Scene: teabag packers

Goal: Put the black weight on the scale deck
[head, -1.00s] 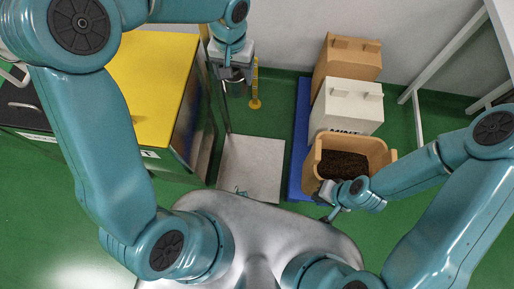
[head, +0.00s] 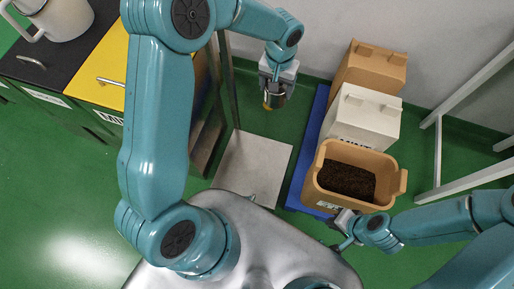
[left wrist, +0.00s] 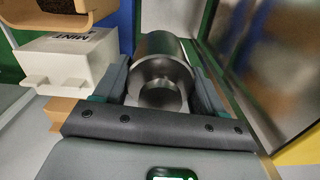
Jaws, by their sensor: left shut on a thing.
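The weight is a smooth, shiny cylinder that looks dark in the head view (head: 273,95) and dark grey in the left wrist view (left wrist: 162,62). My left gripper (head: 277,85) is shut on it, with one finger on each side in the left wrist view. It holds the weight beyond the far edge of the scale deck, apart from it. The scale deck (head: 252,168) is a flat, bare grey plate low on the floor. My right gripper (head: 343,222) is at the near edge of the tan tub; its fingers are too small to read.
The tan tub (head: 313,187) holds dark loose stuff. A white box (head: 362,118) and a brown box (head: 372,66) stand behind it on a blue base (head: 300,182). A post (head: 231,85) rises at the deck's far left. A yellow-topped cabinet (head: 106,65) stands left.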

